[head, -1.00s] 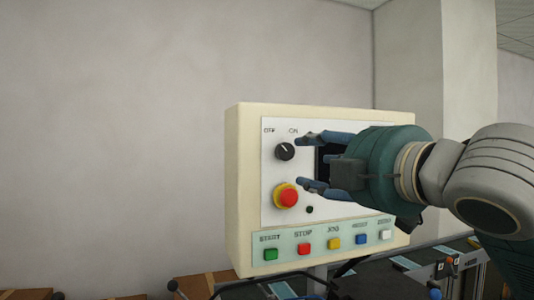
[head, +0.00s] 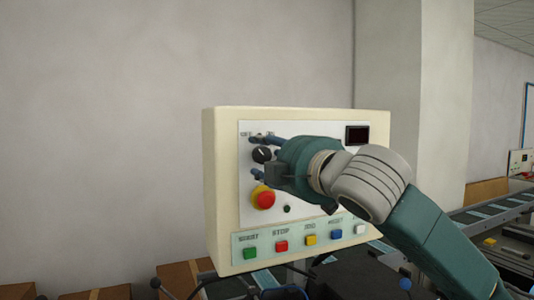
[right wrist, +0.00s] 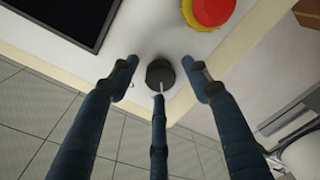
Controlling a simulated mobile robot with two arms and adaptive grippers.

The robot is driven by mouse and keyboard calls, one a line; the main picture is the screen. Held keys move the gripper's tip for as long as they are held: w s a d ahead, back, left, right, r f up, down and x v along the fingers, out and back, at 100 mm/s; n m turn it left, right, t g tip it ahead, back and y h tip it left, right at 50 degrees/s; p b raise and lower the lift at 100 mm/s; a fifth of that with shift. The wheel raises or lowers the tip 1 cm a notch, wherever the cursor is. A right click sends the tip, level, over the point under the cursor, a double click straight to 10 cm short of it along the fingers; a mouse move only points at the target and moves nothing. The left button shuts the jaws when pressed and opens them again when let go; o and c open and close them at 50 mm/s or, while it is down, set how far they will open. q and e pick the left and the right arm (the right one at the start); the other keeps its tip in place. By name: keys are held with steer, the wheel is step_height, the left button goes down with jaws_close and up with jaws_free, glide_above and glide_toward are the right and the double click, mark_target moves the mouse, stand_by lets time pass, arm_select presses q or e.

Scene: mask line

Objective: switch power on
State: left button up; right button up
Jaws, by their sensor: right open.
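The control panel (head: 222,225) is a cream box with a white face. Its black rotary power knob (head: 261,155) sits at the upper left under the OFF and ON labels, which my fingers partly cover. My right gripper (head: 256,157) is at the knob with its fingers spread. In the right wrist view the knob (right wrist: 160,74) lies between the open fingertips (right wrist: 162,78), with the white pointer line showing. A thin middle finger reaches up to the knob's edge; I cannot tell if it touches. My left gripper is not in view.
A red emergency button (head: 263,198) on a yellow ring sits just below the knob. A row of coloured buttons, including a green one (head: 250,253), runs along the bottom. A dark display (head: 357,135) is at the upper right. Conveyors and brown boxes (head: 105,293) stand below.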

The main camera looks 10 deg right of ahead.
steer(key=shift+c, duration=1.2)
steer(key=c, duration=0.9)
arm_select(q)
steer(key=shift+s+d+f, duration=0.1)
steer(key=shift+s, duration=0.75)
arm_select(e)
steer(key=shift+f, duration=0.1)
